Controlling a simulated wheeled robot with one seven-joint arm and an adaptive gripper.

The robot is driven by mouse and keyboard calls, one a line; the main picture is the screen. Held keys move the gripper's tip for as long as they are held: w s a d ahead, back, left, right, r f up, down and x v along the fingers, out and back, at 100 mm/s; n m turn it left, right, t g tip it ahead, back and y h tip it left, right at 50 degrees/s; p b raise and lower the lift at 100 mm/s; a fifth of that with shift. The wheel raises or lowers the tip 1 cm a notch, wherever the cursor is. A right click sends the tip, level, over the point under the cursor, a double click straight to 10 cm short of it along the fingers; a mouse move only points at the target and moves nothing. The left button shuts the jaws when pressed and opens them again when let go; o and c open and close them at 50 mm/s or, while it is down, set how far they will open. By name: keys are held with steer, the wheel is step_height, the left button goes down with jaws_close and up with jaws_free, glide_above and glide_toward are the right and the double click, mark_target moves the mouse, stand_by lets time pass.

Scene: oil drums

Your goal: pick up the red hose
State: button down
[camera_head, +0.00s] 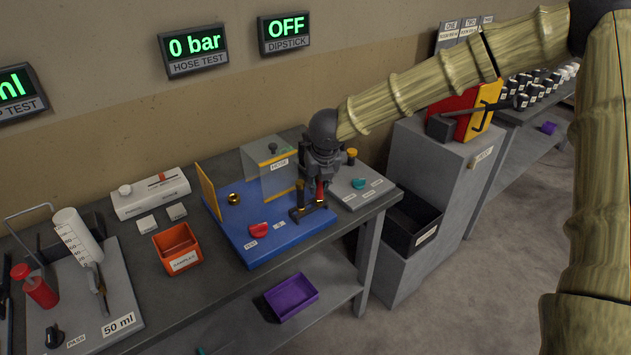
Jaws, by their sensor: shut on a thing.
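The red hose (320,191) shows only as a short, narrow red piece under my gripper (319,180). My gripper points down over the right part of the blue test board (262,250) and is shut on the red piece. Most of the hose is hidden by the fingers. A dark fitting (308,212) lies on the board just below the fingers; I cannot tell whether the hose touches it. A red half-round knob (258,230) sits nearer the board's front edge. The hose test display (194,47) on the wall reads 0 bar.
A clear guard box (272,172) with yellow edging stands just left of my gripper. A grey plate (362,186) with a teal knob lies to its right. An orange bin (177,249) stands left of the board. A purple tray (291,297) sits on the lower shelf.

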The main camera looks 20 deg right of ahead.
steer(key=s+a+r+b, duration=0.1)
steer(key=s+b, duration=0.2)
steer(key=s, duration=0.9)
steer(key=w+p, duration=0.1)
steer(key=w, duration=0.4)
steer(key=w+d+f+p, duration=0.1)
steer(key=w+p, duration=0.1)
steer(key=w, duration=0.3)
steer(key=w+f+p, duration=0.1)
steer(key=w+p, duration=0.1)
steer(key=w, duration=0.4)
steer(key=shift+d, duration=0.2)
steer(key=shift+f+p, duration=0.45)
steer(key=shift+f, duration=0.65)
steer(key=shift+r, duration=0.15)
